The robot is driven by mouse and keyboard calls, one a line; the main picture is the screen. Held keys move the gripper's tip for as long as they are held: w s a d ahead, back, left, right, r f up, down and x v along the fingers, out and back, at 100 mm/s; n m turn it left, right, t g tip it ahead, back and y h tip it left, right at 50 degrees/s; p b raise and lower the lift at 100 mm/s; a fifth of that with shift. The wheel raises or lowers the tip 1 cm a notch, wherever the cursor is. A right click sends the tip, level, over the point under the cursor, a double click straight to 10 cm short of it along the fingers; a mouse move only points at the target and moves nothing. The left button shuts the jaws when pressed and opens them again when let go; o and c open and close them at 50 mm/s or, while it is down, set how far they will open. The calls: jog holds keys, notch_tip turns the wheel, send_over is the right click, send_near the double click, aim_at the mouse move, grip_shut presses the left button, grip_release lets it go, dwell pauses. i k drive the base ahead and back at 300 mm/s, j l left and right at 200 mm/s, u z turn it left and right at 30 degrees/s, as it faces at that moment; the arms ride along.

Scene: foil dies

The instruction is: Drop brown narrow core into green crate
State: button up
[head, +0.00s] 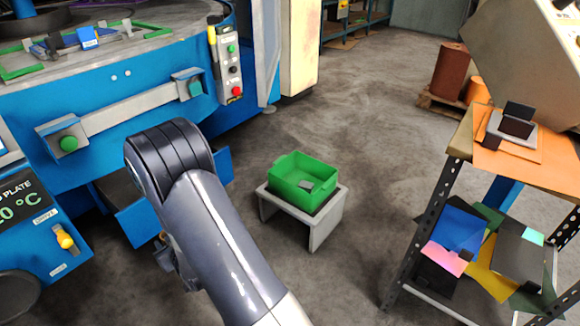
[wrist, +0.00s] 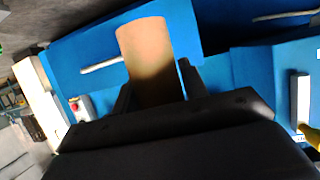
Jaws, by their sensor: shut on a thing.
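The brown narrow core (wrist: 146,50) is a plain tan cylinder in the wrist view. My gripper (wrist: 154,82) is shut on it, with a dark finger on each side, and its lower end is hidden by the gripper. The green crate (head: 283,181) stands on a low grey stand in the middle of the head view, to the right of my arm. A small dark grey piece (head: 306,185) shows inside the crate. In the head view my gripper is mostly hidden behind my arm, and the core cannot be seen there.
A blue machine (head: 130,95) with a control box (head: 229,65) fills the left. A metal rack (head: 448,170) with coloured sheets stands at the right. The grey stand (head: 328,218) holds the crate. The concrete floor between crate and rack is clear.

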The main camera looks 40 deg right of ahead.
aim_at(306, 182)
jog(key=i+l+z, duration=0.15)
jog(key=z, duration=0.2)
jog(key=i+l+z, duration=0.1)
jog(key=i+z, duration=0.6)
jog(key=i+j+z, duration=0.1)
jog(key=i, duration=0.65)
